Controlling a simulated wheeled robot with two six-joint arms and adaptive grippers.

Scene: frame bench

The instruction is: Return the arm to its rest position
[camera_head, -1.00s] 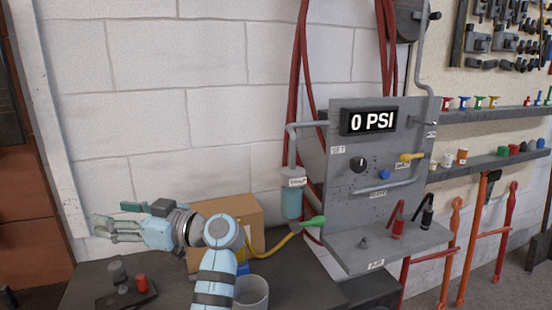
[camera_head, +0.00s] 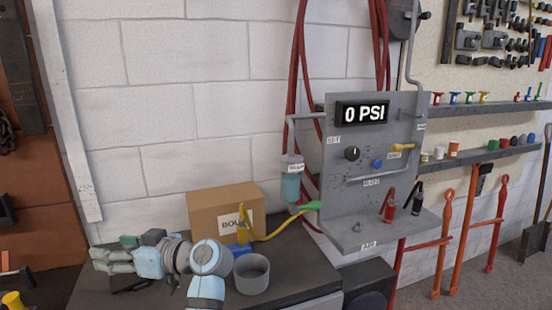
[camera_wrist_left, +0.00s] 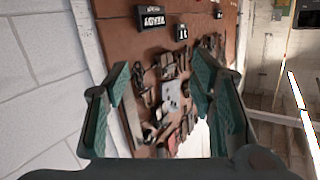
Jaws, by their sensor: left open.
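My left arm comes in low at the left of the head view. Its gripper (camera_head: 112,256) points left over the dark bench top (camera_head: 305,268) and is open. In the left wrist view the two green-lined fingers (camera_wrist_left: 168,95) stand apart with nothing between them. Beyond them is a brown tool board (camera_wrist_left: 120,40) with tools and small signs. My right gripper does not show.
A cardboard box (camera_head: 205,208), a yellow tool (camera_head: 242,228) and a grey cup (camera_head: 252,278) stand close to my left arm. White block wall (camera_head: 180,110) lies behind.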

